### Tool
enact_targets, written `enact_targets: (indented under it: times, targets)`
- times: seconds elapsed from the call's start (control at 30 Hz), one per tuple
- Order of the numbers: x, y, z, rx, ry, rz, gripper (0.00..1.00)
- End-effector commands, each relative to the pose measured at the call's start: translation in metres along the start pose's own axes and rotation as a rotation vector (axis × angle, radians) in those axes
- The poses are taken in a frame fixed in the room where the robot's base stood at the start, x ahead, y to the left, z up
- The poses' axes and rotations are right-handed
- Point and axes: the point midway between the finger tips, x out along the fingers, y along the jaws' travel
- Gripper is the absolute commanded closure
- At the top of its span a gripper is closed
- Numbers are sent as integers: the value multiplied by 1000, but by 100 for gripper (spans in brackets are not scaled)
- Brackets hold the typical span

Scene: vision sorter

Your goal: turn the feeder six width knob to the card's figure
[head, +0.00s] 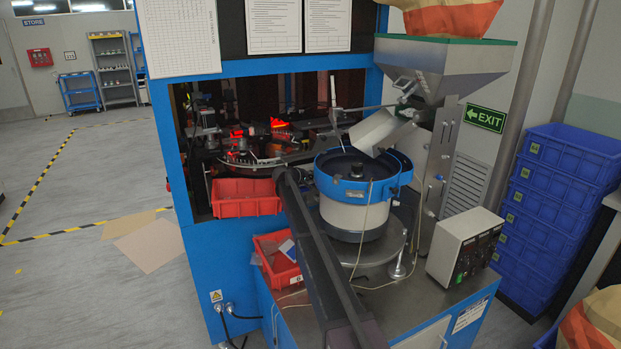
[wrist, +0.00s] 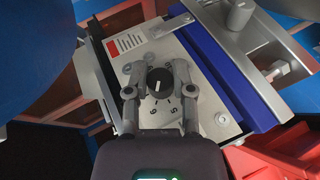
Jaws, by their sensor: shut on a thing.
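In the wrist view a round black knob (wrist: 158,81) with a short white pointer line sits on a pale dial plate (wrist: 200,70). The line runs roughly up and down the picture. Small dark figures and tick marks show on the plate below the knob, too small to read surely. My gripper (wrist: 158,83) is shut on the knob, one finger on each side. A white card (wrist: 125,43) with a red block and fine lines lies just beyond the left finger; its figure is not legible. In the head view the knob and gripper are hidden.
A blue bar (wrist: 232,65) and a grey knob (wrist: 238,14) stand right of the plate. In the head view a blue-rimmed bowl feeder (head: 342,195), a control box (head: 462,245) and red bins (head: 245,197) crowd the machine. Open floor (head: 60,190) lies left.

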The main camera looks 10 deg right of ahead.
Motion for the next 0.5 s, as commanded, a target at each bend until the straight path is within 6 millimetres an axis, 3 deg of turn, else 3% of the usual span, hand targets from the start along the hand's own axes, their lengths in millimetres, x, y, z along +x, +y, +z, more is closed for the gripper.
enact_targets:
  times: [0.1, 0.13, 0.2, 0.23, 0.5]
  targets:
    - [1, 1, 1, 0, -2, 1, 100]
    - [1, 1, 1, 0, -2, 1, 60]
    - [1, 1, 1, 0, -2, 1, 39]
    - [1, 0, 1, 0, -2, 1, 33]
    - [0, 0, 0, 0, -1, 1, 33]
